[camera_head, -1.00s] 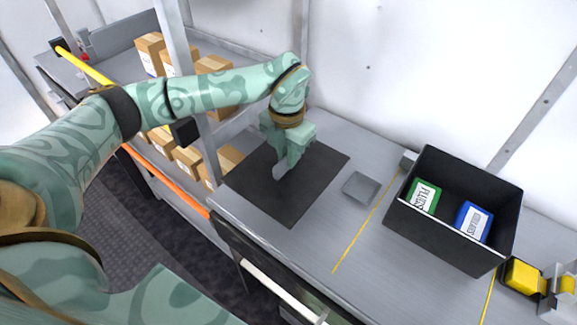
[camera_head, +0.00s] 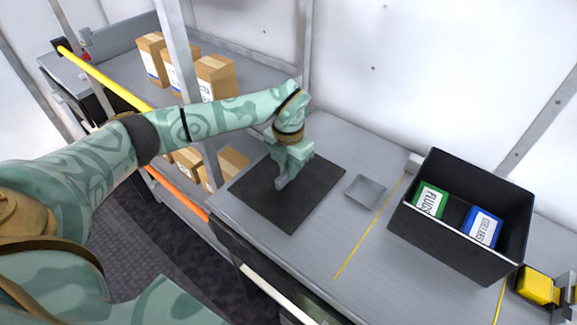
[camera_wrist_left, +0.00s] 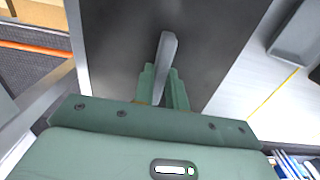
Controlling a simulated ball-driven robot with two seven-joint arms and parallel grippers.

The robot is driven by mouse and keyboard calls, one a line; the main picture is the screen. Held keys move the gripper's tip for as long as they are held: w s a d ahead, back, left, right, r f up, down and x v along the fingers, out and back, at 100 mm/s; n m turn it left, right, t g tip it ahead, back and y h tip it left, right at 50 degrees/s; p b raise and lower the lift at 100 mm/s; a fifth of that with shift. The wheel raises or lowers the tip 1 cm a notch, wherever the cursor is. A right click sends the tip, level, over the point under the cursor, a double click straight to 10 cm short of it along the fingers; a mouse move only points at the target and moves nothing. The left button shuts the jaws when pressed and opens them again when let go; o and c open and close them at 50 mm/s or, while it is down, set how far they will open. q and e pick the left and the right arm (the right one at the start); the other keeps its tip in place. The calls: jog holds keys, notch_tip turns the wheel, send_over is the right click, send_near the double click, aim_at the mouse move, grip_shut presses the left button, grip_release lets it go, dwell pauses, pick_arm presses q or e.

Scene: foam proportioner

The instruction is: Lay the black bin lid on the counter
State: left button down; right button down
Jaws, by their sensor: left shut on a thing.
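The black bin lid (camera_head: 313,193) is a flat dark square, level over the grey counter (camera_head: 300,270) at its left part. My left gripper (camera_head: 281,183) points down at the lid's middle. In the left wrist view, my left gripper (camera_wrist_left: 161,75) is shut on the lid's upright grey handle (camera_wrist_left: 168,50). The lid (camera_wrist_left: 120,35) fills much of that view. It looks flat on the counter or very close above it; I cannot tell if it touches. The open black bin (camera_head: 450,250) stands on the counter at the right. My right gripper is not in view.
A small grey tray (camera_head: 366,190) lies just right of the lid. The bin holds a green box (camera_head: 430,200) and a blue box (camera_head: 481,228). A yellow object (camera_head: 537,286) sits far right. Cardboard boxes (camera_head: 215,78) stand on shelves behind a grey post (camera_head: 180,50) at left.

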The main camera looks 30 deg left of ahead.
pick_arm(q)
jog(key=c, duration=1.4)
grip_release()
notch_tip(320, 180, up, 12)
jog(key=p, duration=0.2)
jog(key=shift+p, duration=0.4)
jog(key=shift+r, duration=0.1)
